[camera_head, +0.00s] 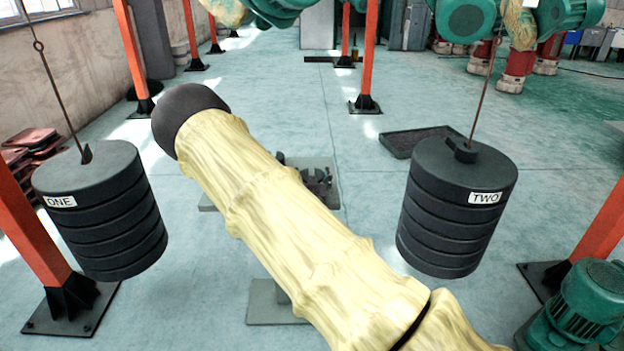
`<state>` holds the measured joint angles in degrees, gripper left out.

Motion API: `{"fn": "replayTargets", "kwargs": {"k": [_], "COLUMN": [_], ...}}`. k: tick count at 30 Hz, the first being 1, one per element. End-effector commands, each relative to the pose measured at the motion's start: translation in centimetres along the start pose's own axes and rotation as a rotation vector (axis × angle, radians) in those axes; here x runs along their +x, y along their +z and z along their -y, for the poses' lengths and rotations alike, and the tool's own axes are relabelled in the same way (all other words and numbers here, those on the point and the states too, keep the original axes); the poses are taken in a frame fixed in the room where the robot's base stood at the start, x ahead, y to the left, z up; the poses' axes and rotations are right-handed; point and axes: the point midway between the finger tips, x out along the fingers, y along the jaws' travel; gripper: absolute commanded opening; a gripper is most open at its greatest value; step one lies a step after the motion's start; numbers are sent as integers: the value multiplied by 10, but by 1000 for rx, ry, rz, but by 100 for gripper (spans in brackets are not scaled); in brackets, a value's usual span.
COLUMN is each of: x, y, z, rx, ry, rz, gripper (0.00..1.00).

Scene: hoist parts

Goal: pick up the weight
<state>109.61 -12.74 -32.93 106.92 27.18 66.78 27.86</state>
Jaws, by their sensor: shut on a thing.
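Two dark, ribbed cylindrical weights hang on thin rods. The weight labelled ONE (105,222) hangs at the left and tilts slightly. The weight labelled TWO (455,215) hangs at the right, also slightly tilted. Each has a small dark hook piece on top. A thick, pale yellow, sleeved arm link with a dark rounded end, which looks like mine, crosses the middle between them. It hides much of the floor behind it. I cannot make out my gripper or anything in it.
A grey plate with small dark parts (315,178) shows partly behind the arm. A dark flat tray (415,140) lies on the floor. Orange posts (25,235) stand at both sides. A green motor (585,305) is at the lower right. Open floor lies beyond the weights.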

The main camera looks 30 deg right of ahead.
Motion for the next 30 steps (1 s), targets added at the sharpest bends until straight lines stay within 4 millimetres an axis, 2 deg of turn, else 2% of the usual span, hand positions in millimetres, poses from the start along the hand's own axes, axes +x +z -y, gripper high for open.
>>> {"fn": "replayTargets", "kwargs": {"k": [1, 12, 20, 30], "x": [2, 2, -34, -97], "y": [-9, -38, -39, -44], "z": [0, 0, 3, 8], "rx": [2, 2, 1, 1], "ry": [0, 0, 0, 0], "rz": [-10, -11, -9, -9], "gripper": [6, 6, 6, 6]}}
